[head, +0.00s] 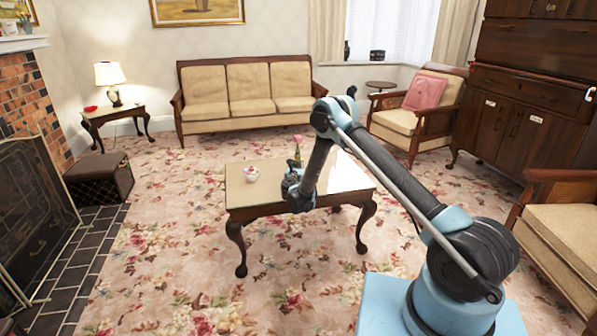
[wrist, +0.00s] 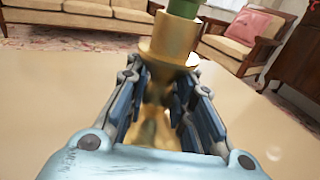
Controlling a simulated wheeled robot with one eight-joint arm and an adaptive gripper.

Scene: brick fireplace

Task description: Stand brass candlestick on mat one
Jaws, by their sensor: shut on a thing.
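The brass candlestick (wrist: 170,38) stands upright between the fingers of my gripper (wrist: 163,85) in the wrist view, with its wide brass top above them. My gripper is shut on it. A green thing (wrist: 184,8) shows at its top; I cannot tell whether it is in the candlestick or behind it. No mat can be made out.
The tabletop's front left part is bare. A sofa (head: 245,90) and an armchair (head: 412,120) stand beyond.

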